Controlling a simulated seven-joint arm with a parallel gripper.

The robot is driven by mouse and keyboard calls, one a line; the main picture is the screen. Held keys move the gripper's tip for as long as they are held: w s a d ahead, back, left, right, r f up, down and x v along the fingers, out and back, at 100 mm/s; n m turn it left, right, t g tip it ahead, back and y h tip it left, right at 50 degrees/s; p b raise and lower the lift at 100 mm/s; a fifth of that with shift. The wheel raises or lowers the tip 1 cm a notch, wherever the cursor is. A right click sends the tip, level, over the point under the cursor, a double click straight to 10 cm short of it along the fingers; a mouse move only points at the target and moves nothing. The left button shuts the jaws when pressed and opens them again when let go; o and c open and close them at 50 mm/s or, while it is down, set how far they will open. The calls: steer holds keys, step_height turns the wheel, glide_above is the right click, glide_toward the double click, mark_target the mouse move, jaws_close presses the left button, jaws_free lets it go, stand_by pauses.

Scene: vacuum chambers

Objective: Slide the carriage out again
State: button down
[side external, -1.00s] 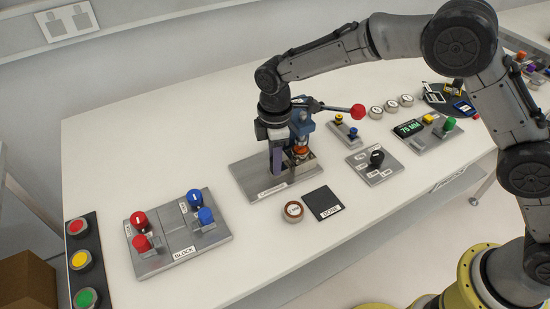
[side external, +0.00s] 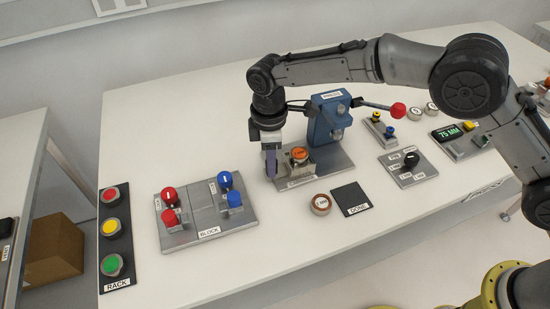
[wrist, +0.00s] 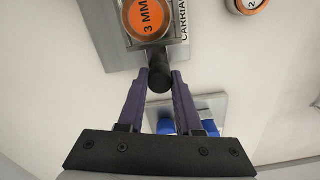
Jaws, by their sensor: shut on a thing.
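The carriage (side external: 299,165) sits on the metal base plate of the blue press (side external: 328,120), on the left, in front of the press body. It carries an orange-topped puck (side external: 299,154), labelled "3 MM" in the wrist view (wrist: 148,20). My gripper (side external: 270,168) is at the carriage's left end. In the wrist view my gripper's purple fingers (wrist: 159,82) are closed around the carriage's black round handle (wrist: 158,78). In the side view the handle is hidden behind the fingers.
The press lever ends in a red ball (side external: 397,109). A block fixture (side external: 207,217) with red and blue knobs stands to the left. A rack (side external: 116,237) is at far left.

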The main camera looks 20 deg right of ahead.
steer(key=c, duration=0.8)
jaws_free()
steer(key=shift+a+r, duration=0.1)
steer(key=shift+a, duration=0.25)
steer(key=shift+o, duration=1.1)
steer(key=shift+d, duration=0.1)
step_height(320, 180, up, 14)
